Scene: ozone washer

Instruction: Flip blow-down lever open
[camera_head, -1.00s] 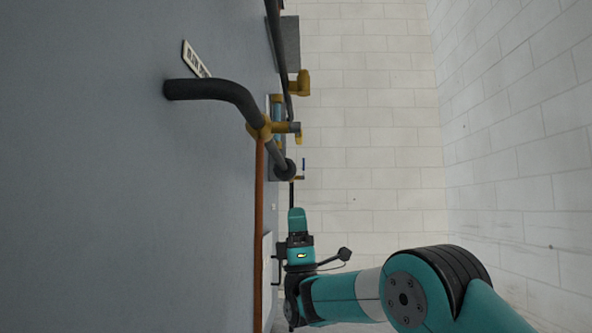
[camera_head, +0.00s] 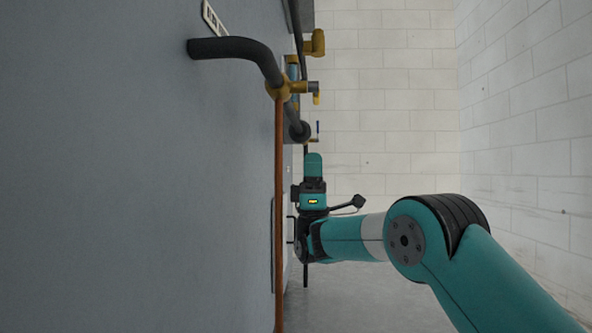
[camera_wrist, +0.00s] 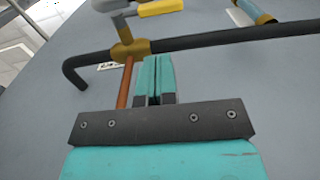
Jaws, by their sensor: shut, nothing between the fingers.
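A yellow lever (camera_wrist: 160,7) stands on a brass valve (camera_wrist: 130,48) near the top of the wrist view. In the head view the yellow lever (camera_head: 316,98) is small beside the brass fitting (camera_head: 278,88). No readable label shows whether this is the blow-down lever. My gripper (camera_wrist: 158,60) is shut and empty, its two teal fingers side by side. In the wrist view its tips appear just below the dark pipe and right of the valve, apart from the lever.
A dark bent pipe (camera_head: 228,46) runs through the valve along the grey wall (camera_head: 120,180). A copper pipe (camera_head: 279,200) runs from the valve. A small blue-handled lever (camera_head: 318,128) and another yellow fitting (camera_head: 314,43) are nearby. Open floor shows beyond (camera_head: 345,295).

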